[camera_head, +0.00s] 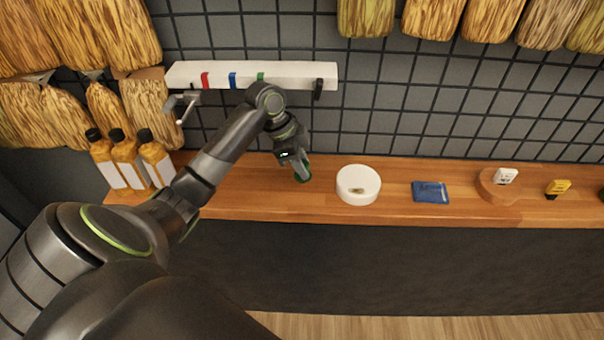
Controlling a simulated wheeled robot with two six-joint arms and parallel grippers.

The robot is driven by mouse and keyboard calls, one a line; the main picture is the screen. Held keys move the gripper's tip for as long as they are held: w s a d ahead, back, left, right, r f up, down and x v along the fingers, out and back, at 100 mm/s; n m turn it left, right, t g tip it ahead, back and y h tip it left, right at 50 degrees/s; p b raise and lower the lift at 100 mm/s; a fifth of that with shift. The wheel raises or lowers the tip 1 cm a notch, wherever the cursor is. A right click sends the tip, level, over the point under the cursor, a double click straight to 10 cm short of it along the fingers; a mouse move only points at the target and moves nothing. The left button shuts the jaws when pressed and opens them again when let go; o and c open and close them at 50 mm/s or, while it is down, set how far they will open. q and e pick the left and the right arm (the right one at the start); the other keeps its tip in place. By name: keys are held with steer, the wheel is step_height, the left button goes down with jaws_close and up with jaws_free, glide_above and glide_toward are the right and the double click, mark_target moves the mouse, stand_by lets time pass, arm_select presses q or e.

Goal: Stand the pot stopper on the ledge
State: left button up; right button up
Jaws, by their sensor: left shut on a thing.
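My left gripper (299,170) points down over the wooden counter (255,203), left of a white round object. It is shut on a small dark green thing (304,179), which is at or just above the counter; I cannot tell whether it touches. The thing is small and partly hidden by the fingers, so I cannot be sure it is the pot stopper. A white ledge (300,70) with red, blue and green marks is fixed to the tiled wall above. My left arm crosses in front of its lower edge. My right gripper is not in view.
Three bottles (129,163) stand at the counter's left end. The white round object (358,185) has a small patch on top. Farther right lie a blue packet (430,192), a round wooden board (493,190) with a white item (505,176), and a yellow-black item (558,187).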

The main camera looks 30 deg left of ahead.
arm_select(q)
step_height(320, 180, down, 4)
steer(key=shift+f+p, duration=0.25)
steer(key=shift+p, duration=0.5)
steer(key=shift+w+f, duration=0.1)
steer(key=shift+a+f, duration=0.1)
steer(key=shift+f, duration=0.15)
steer(key=shift+f, duration=0.15)
steer(key=o, duration=1)
steer(key=shift+c, duration=0.2)
